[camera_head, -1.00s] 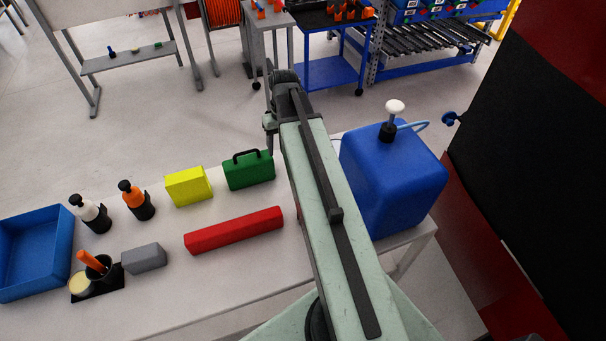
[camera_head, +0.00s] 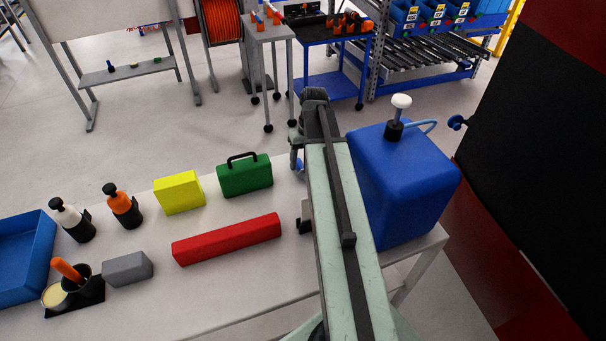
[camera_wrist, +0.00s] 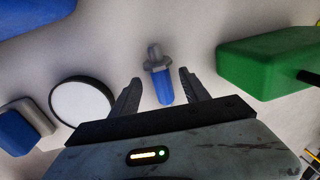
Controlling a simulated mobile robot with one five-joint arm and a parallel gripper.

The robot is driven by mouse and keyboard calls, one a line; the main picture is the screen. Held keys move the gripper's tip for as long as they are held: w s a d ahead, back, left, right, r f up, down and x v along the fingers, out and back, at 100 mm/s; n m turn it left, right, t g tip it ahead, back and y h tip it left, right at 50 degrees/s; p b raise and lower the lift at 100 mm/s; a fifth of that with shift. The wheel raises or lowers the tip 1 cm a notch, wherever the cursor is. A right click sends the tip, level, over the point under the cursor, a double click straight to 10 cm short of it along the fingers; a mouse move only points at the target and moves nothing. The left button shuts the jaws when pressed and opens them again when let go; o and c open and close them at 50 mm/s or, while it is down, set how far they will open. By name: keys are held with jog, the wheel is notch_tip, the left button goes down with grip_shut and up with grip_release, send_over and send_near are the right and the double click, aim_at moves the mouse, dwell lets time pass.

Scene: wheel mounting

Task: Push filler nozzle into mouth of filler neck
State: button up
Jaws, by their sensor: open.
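My gripper (camera_head: 297,150) is at the far end of my arm, above the back of the table, left of the blue tank. In the wrist view my gripper (camera_wrist: 160,79) is open, with its fingers apart. A small blue and grey piece (camera_wrist: 161,82) shows between the fingers, apparently not touched by them; it may be the filler nozzle. A bit of blue also shows below my gripper in the head view (camera_head: 299,165). A small dark blue fitting (camera_head: 456,122) sits at the edge of the dark red and black body at right; it may be the filler neck. Its mouth cannot be made out.
The blue tank (camera_head: 410,185) with a white-knobbed pump (camera_head: 400,102) and light blue hose stands at the table's right end. A green case (camera_head: 245,178), yellow box (camera_head: 179,193) and red bar (camera_head: 227,240) lie to the left. A white round thing (camera_wrist: 82,103) is left of my gripper.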

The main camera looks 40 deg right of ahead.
notch_tip(320, 180, down, 3)
jog(key=shift+a+r+b, duration=0.15)
jog(key=shift+r+b, duration=0.05)
jog(key=shift+b, duration=0.4)
jog(key=shift+r, duration=0.2)
grip_shut()
jog(key=shift+r+p, duration=0.15)
jog(key=shift+p, duration=0.2)
